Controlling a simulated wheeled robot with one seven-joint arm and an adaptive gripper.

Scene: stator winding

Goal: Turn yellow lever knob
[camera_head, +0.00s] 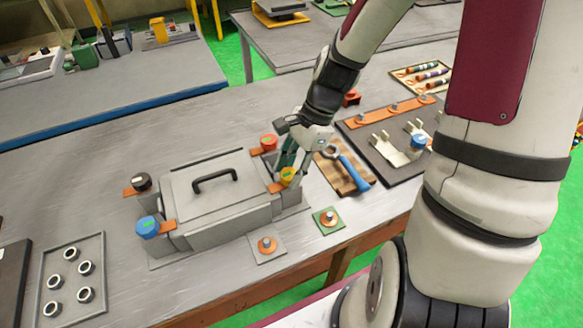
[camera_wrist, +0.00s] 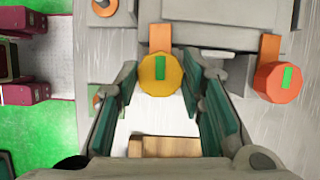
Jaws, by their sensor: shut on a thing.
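The yellow lever knob (camera_head: 287,175) sits on an orange tab at the near right corner of the grey box (camera_head: 215,190) with a black handle. My gripper (camera_head: 291,165) reaches down onto it from above. In the wrist view the yellow knob (camera_wrist: 161,75), with a green mark on top, lies between the two green-padded fingers (camera_wrist: 162,82). The fingers are closed around it. The red-orange knob (camera_head: 269,142) is just behind it, on the box's far right corner. It also shows in the wrist view (camera_wrist: 277,82), to the right, clear of the fingers.
A black knob (camera_head: 141,182) and a blue knob (camera_head: 148,227) are on the box's left side. A wooden block (camera_head: 335,178) with a blue-handled tool lies right of my gripper. Small plates with bolts (camera_head: 328,220) lie in front. A tray of nuts (camera_head: 100,275) is at left.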

